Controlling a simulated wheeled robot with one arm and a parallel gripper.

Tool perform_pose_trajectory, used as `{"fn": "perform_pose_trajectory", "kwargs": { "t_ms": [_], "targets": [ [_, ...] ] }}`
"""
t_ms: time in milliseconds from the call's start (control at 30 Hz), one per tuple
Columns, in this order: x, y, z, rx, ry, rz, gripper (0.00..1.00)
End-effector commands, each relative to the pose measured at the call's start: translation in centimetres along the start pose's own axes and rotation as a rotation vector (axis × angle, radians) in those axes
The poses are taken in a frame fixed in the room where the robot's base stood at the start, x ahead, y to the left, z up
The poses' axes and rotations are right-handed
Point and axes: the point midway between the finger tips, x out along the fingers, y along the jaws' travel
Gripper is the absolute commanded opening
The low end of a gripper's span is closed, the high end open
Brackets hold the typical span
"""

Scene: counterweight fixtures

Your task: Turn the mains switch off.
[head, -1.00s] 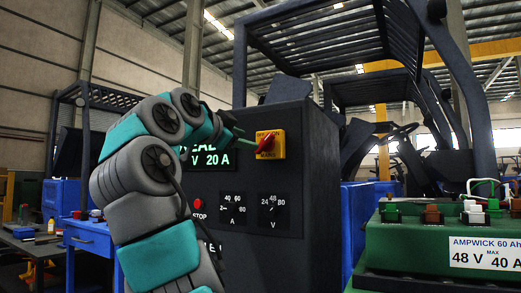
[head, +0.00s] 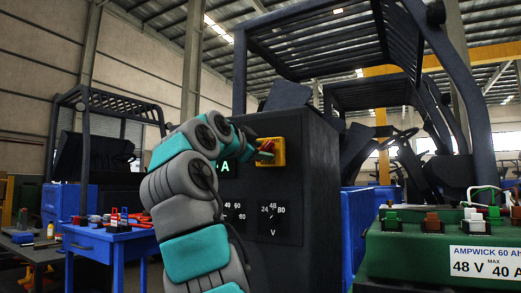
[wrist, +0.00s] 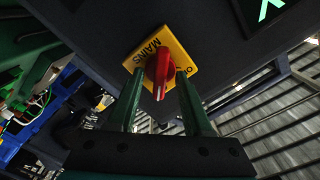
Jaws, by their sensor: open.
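The mains switch is a red handle (wrist: 160,75) on a yellow plate (wrist: 178,50) marked MAINS, on the front of a dark cabinet. In the head view the yellow plate (head: 279,152) is near the cabinet's upper right, and my gripper (head: 262,155) is right in front of it, hiding part of the handle. In the wrist view my gripper (wrist: 160,85) is open, with one green finger on each side of the red handle. I cannot tell whether the fingers touch it.
The dark cabinet (head: 318,190) has two dials, with the voltage dial (head: 272,215) below the switch. A blue table (head: 100,243) with tools is at the left. Forklift frames stand behind.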

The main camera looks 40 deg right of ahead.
Motion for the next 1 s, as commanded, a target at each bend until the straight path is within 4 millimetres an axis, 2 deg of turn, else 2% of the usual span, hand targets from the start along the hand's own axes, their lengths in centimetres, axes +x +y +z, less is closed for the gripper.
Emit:
{"fn": "perform_pose_trajectory", "kwargs": {
  "t_ms": [100, 533, 1000],
  "targets": [
    [-0.05, -0.01, 0.01, 0.0, 0.0, 0.0, 0.48],
    [-0.08, -0.02, 0.01, 0.0, 0.0, 0.0, 0.0],
    [-0.1, 0.0, 0.01, -0.003, 0.0, 0.0, 0.0]
  ]
}}
